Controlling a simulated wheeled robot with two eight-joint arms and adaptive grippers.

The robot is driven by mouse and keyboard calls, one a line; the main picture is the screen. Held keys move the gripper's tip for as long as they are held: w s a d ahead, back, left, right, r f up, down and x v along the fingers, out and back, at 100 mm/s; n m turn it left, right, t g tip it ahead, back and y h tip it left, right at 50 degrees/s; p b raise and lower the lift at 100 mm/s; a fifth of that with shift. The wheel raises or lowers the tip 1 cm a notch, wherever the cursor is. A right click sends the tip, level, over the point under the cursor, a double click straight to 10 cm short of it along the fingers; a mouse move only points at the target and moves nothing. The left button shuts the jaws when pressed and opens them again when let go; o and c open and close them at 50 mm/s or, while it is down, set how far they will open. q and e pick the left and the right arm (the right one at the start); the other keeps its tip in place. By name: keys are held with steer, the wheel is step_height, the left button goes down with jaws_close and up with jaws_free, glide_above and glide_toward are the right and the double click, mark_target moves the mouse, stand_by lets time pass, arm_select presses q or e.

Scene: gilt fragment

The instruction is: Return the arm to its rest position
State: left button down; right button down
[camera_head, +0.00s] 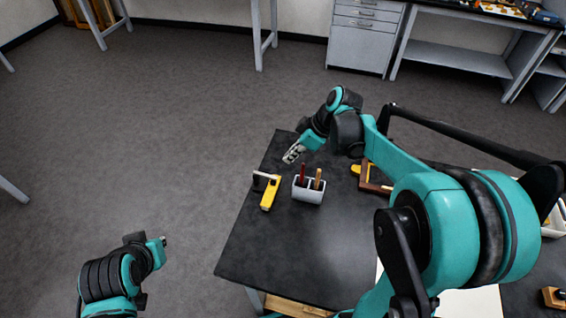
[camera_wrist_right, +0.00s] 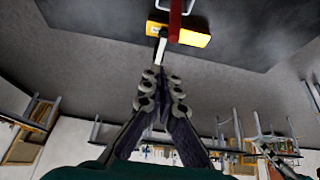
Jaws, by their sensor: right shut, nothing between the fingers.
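My right arm reaches over the black table (camera_head: 265,250) from the right. Its gripper (camera_head: 291,155) is shut and empty, above the table's far left part and behind the grey holder. In the right wrist view the fingers (camera_wrist_right: 162,78) meet with nothing between them. My left gripper (camera_head: 162,242) is at the lower left, off the table's left side; it is too small to tell whether it is open or shut.
A grey two-slot holder (camera_head: 309,194) with red and orange handles stands beside a yellow tool (camera_head: 269,193). A brown frame-like thing (camera_head: 373,184) lies partly behind my right arm. A white box (camera_head: 554,226) is at the right edge. The table's front left is bare.

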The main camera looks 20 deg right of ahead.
steer(key=s+a+m+t+h+b, duration=0.1)
steer(key=s+m+t+h, duration=0.3)
steer(key=s+m, duration=0.7)
steer(key=s+a, duration=0.1)
steer(key=s, duration=0.5)
steer(key=shift+a+f+h+b, duration=0.2)
steer(key=shift+f+h+b, duration=0.1)
steer(key=shift+h, duration=0.1)
